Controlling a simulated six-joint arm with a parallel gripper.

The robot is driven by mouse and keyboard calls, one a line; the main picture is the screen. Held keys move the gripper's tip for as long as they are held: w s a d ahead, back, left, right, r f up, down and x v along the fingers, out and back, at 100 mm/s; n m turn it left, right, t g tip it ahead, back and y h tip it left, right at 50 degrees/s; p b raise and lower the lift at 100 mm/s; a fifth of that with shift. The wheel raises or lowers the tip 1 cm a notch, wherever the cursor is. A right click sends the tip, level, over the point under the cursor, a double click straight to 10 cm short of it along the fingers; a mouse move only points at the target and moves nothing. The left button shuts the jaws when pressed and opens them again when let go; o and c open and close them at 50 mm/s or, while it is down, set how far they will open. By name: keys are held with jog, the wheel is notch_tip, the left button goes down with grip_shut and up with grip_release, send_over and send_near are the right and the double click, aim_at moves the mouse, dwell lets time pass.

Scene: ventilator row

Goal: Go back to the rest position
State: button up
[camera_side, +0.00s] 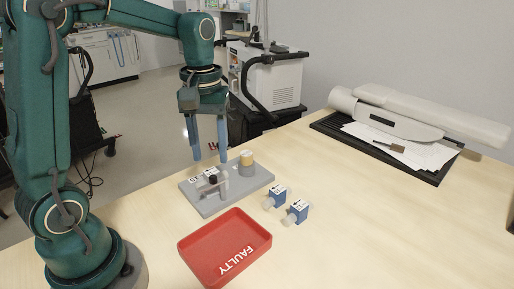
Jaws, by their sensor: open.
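My gripper (209,155) points down, open and empty, with its two blue fingers apart above the back part of a grey fixture plate (206,207). The plate lies on the table and carries a yellow-topped cylinder (246,160) on a grey base, a small black-topped part (213,180) and a pinkish-grey bracket. In this view the fingertips appear just behind and above the plate; their exact height cannot be told. Two small blue and white blocks (275,197) (297,212) lie on the table to the right of the plate.
A red tray (187,250) marked FAULTY stands in front of the plate and looks empty. A black tray (437,178) at the right holds papers, a brush-like tool and a large white device (420,108). The front right of the wooden table (400,245) is clear.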

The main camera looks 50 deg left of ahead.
jog(key=shift+d+r, duration=0.2)
jog(key=shift+r, duration=0.1)
jog(key=s+d+r+m+t, duration=0.1)
jog(key=s+d+m+t, duration=0.4)
jog(key=s+d+m, duration=0.2)
jog(key=shift+s+r+m+t, duration=0.25)
jog(key=shift+s+m, duration=0.45)
jog(key=shift+s, duration=0.7)
